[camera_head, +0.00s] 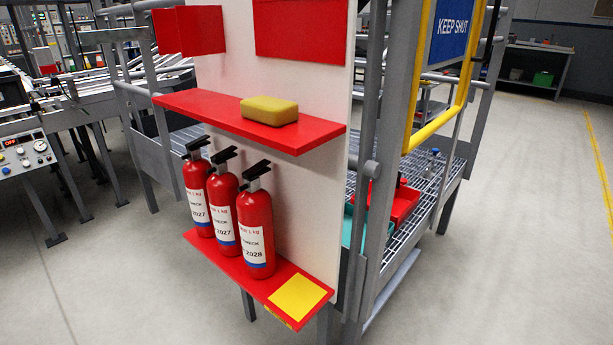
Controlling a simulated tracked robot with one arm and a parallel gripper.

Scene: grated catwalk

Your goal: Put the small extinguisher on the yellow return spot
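Three small red extinguishers with black tops stand upright in a row on the lower red shelf (285,282). The left extinguisher (196,190) and the middle extinguisher (223,215) have labels reading 2027. The right extinguisher (256,232) has a label reading 2028 and stands closest to the yellow spot. The yellow return spot (300,297) is a bare yellow square at the right end of that shelf. My gripper is not in view.
An upper red shelf (215,113) juts out above the extinguishers and carries a yellow block (269,110). Grey posts and a yellow-framed gate (452,125) stand to the right. A red bin (397,205) sits on the grating behind the panel. The floor in front is clear.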

